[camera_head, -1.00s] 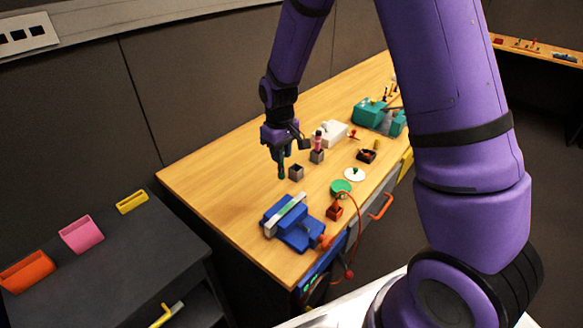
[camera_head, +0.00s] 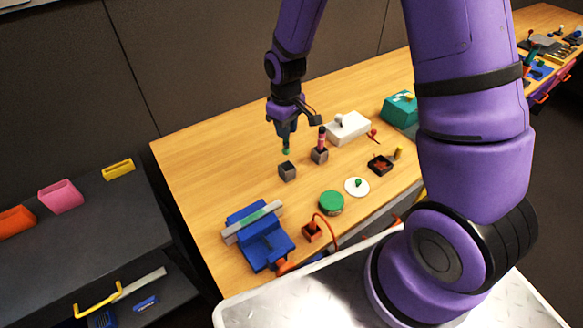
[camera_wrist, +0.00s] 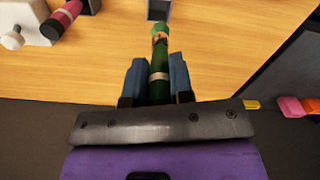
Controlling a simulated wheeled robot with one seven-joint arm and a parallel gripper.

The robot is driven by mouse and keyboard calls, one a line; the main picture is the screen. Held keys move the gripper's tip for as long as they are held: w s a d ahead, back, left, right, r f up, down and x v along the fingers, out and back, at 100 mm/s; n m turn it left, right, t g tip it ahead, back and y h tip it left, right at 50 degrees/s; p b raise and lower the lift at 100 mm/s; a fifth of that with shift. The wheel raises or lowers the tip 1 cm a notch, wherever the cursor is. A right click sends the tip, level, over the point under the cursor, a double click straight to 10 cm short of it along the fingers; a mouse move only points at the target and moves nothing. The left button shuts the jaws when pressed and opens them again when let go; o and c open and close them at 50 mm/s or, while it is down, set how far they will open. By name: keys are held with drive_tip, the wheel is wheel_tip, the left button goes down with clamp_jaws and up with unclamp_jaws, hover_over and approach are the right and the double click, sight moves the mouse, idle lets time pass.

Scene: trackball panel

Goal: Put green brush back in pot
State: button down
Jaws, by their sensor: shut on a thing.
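My gripper (camera_head: 286,138) is shut on the green brush (camera_wrist: 159,62) and holds it above the wooden table. The brush shows between the two blue fingers in the wrist view, with its light green end pointing away from the gripper. In the head view only the lower tip of the brush (camera_head: 286,151) shows below the fingers. An empty-looking grey square pot (camera_head: 287,172) stands on the table just below the brush tip; it also shows at the top edge of the wrist view (camera_wrist: 159,10). A second grey pot (camera_head: 319,156) holds a pink-and-black brush (camera_head: 322,138).
A white box with a knob (camera_head: 348,127) stands right of the pots. A blue vise (camera_head: 260,240), a green disc (camera_head: 331,202), a white disc (camera_head: 357,187) and a black tray (camera_head: 380,165) lie nearer. The table's left part is clear.

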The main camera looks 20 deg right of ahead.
sight(287, 153)
drive_tip(key=shift+d+f, duration=0.1)
drive_tip(key=shift+f, duration=0.15)
drive_tip(key=shift+w+f, duration=0.1)
drive_tip(key=shift+f, duration=4.7)
drive_tip(key=shift+f, duration=0.15)
drive_tip(key=c, duration=1)
unclamp_jaws()
